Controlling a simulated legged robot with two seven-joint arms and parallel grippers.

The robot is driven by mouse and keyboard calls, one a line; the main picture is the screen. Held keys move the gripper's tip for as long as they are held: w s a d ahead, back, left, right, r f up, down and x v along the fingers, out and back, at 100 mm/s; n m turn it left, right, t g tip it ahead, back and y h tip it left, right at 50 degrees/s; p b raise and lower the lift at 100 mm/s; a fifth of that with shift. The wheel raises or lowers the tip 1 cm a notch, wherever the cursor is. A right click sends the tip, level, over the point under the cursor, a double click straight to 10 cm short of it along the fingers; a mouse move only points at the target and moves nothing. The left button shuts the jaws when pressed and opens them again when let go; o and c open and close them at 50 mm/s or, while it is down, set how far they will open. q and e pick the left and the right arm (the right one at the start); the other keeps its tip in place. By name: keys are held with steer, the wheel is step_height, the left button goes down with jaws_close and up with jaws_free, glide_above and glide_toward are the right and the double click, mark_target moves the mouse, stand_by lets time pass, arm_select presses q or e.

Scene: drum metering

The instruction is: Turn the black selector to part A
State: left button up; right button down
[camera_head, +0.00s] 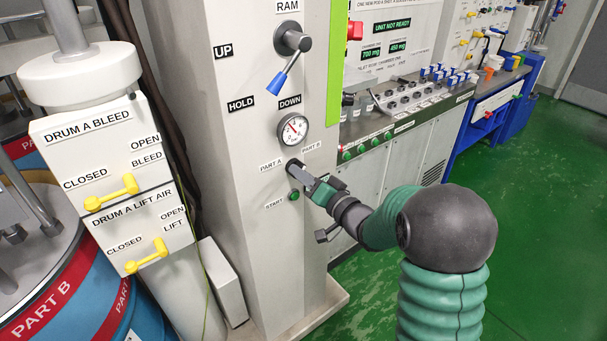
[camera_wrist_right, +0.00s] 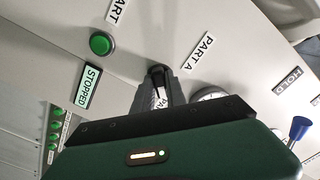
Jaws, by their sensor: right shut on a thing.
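The black selector (camera_head: 292,163) is on the front of the pale column, between the labels PART A (camera_head: 271,165) and PART B (camera_head: 311,147). My right gripper (camera_head: 297,171) is at the selector and shut on it. In the right wrist view the black selector (camera_wrist_right: 157,73) shows at the fingertips, with the PART A label (camera_wrist_right: 200,51) beside it. Another label is partly hidden between the fingers. The fingers hide most of the knob, so I cannot tell which part it points to. My left gripper is not in view.
Below the selector is a green START button (camera_head: 294,196). Above it are a round gauge (camera_head: 293,129) and the RAM lever with a blue handle (camera_head: 276,84). Yellow-handled valve boxes (camera_head: 110,150) and drums stand at left. Green floor is open at right.

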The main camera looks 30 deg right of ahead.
stand_by(0.3)
steer(key=shift+d, duration=0.2)
steer(key=shift+f+n+b, duration=0.1)
steer(key=shift+n+b, duration=5.1)
steer(key=shift+n, duration=3.7)
